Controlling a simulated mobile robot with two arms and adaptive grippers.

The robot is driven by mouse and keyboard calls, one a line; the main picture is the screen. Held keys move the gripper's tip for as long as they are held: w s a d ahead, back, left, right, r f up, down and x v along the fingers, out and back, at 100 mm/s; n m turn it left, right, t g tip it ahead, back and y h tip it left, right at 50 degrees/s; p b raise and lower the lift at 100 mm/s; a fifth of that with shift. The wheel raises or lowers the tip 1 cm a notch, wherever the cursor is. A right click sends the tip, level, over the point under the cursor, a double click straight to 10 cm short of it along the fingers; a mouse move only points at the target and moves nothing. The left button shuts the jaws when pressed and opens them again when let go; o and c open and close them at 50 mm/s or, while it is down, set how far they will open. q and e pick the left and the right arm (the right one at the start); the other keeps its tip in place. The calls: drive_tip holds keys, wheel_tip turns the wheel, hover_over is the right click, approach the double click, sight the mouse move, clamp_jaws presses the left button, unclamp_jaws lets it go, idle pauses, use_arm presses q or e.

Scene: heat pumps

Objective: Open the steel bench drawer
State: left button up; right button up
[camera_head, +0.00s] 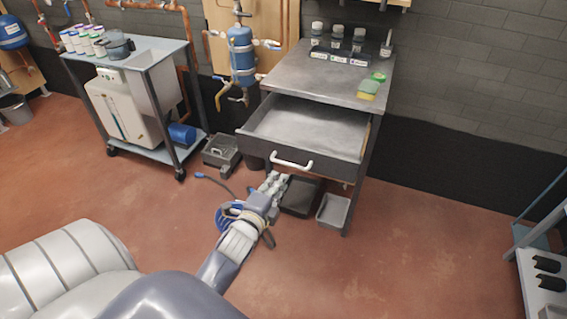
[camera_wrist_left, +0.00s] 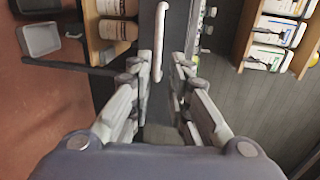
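The steel bench (camera_head: 325,77) stands against the wall. Its drawer (camera_head: 310,127) is pulled well out, and the visible part of its inside looks empty. The white bar handle (camera_head: 292,163) is on the drawer front. My left gripper (camera_head: 272,183) is just below and left of the handle in the head view. In the left wrist view, my left gripper (camera_wrist_left: 161,64) is open, with its fingers apart on both sides of the handle's near end (camera_wrist_left: 158,38). Whether a finger touches the handle I cannot tell. My right gripper is not in view.
Grey bins (camera_head: 334,210) stand on the floor below the drawer. A toolbox (camera_head: 221,152) is left of the bench. A blue cart (camera_head: 165,50) stands further left.

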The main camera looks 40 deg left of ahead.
sight(291, 165)
use_arm(q)
drive_tip(key=x, duration=1.1)
drive_tip(key=shift+w+f, duration=0.1)
drive_tip(key=shift+f, duration=0.2)
clamp_jaws()
